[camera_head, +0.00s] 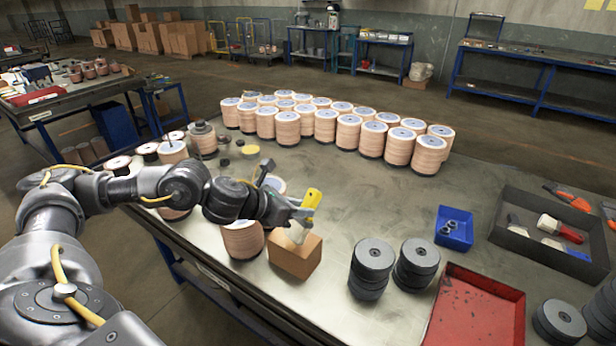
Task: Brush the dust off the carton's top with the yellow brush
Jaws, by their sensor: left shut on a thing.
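The carton (293,259) is a small brown box on the near part of the metal table. The yellow brush (311,197) is held tilted above it, with its pale bristles (297,233) at the carton's top. I cannot tell whether the bristles touch it. My left gripper (300,211) is shut on the yellow brush, with the arm coming in from the left. Any dust on the carton's top is too small to make out. My right gripper is not in view.
Stacks of flap discs (286,128) stand behind, and more stand close left of the carton (243,241). Dark disc stacks (371,268) stand to its right. A red tray (478,310), a blue bin (454,229) and a dark tool tray (513,240) lie further right. The table's middle is clear.

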